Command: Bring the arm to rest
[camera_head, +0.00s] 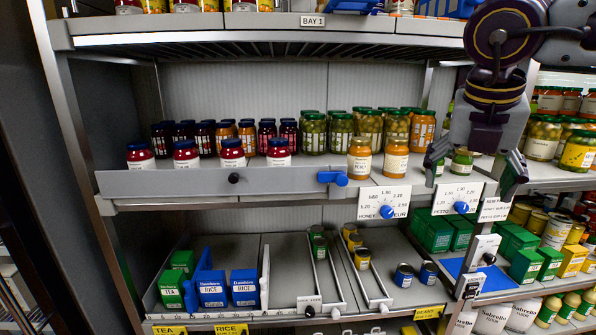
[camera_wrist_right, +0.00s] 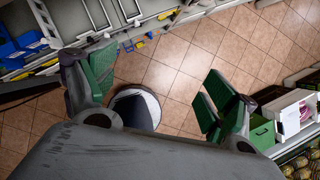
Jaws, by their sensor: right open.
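My right arm (camera_head: 493,100) comes down from the upper right in the head view. Its gripper (camera_head: 473,172) hangs in front of the middle shelf with its two fingers wide apart. A small green-lidded jar (camera_head: 461,162) shows between the fingers, on the shelf behind them. In the right wrist view the open gripper (camera_wrist_right: 157,92) has green finger pads, and only tiled floor and a round dark shape show between them. The gripper holds nothing. My left gripper is not in view.
The middle shelf (camera_head: 240,183) carries rows of jars, with red jars (camera_head: 186,154) and honey-coloured jars (camera_head: 359,157) near its front. Price dials (camera_head: 387,211) hang below its edge. The lower shelf has blue rice boxes (camera_head: 212,288) and tins. Tiled floor (camera_wrist_right: 180,65) lies below the gripper.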

